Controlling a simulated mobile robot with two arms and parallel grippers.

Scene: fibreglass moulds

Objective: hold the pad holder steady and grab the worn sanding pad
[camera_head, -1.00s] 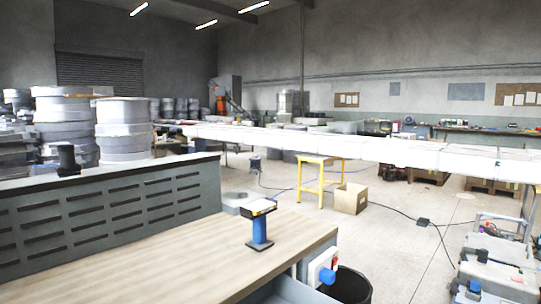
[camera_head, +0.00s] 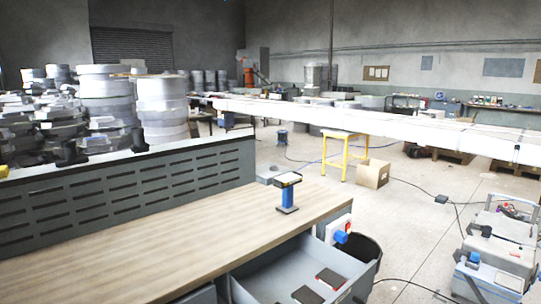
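A blue upright holder (camera_head: 287,195) on a dark base, which looks like the pad holder, stands near the right end of the wooden bench. A flat pad (camera_head: 288,180) with a pale top and dark edges sits on top of it, slightly tilted. I cannot tell from here how worn it is. Neither of my grippers is in view.
The wooden bench top (camera_head: 190,235) is otherwise clear. Below its front edge, an open grey drawer (camera_head: 262,288) holds a few dark, red-edged flat pieces (camera_head: 330,278). A black bin (camera_head: 362,252) stands beside it. A slotted grey panel (camera_head: 120,190) backs the bench.

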